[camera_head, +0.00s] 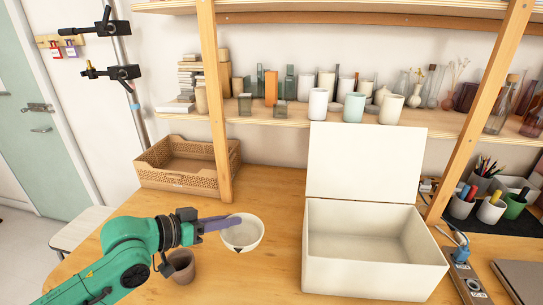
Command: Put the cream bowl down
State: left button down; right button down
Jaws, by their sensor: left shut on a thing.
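The cream bowl (245,236) is in the middle left of the head view, over the wooden table, with its open top facing up. My left gripper (230,221) comes in from the left and is shut on the bowl's left rim. A small dark patch shows at the bowl's lower front edge. I cannot tell whether the bowl's base touches the table or hangs a little above it. My right gripper is not in view.
A brown cup (181,268) stands just below my left gripper. An open white box (365,285) with a raised lid stands to the right of the bowl. A woven basket (180,177) is behind. Bare table (270,190) lies between basket and box.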

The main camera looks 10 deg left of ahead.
pick_arm(q)
notch_tip(320, 180, down, 9)
jog(key=s+n+t+y, duration=0.2)
jog(key=n+y, duration=0.2)
jog(key=s+f+n+y, duration=0.1)
jog(key=s+f+y, duration=0.1)
jog(key=s, duration=0.1)
jog(key=s+f+n+t+y, duration=0.1)
jog(key=s+f+n, duration=0.1)
jog(key=s, duration=0.2)
jog(key=s+a+f+n+y, duration=0.1)
jog(key=s+f+y, duration=0.1)
jog(key=s+f, duration=0.1)
jog(key=shift+s+a+n+t+y, duration=0.1)
jog(key=shift+s+n+t+y, duration=0.2)
jog(key=shift+n+t, duration=0.1)
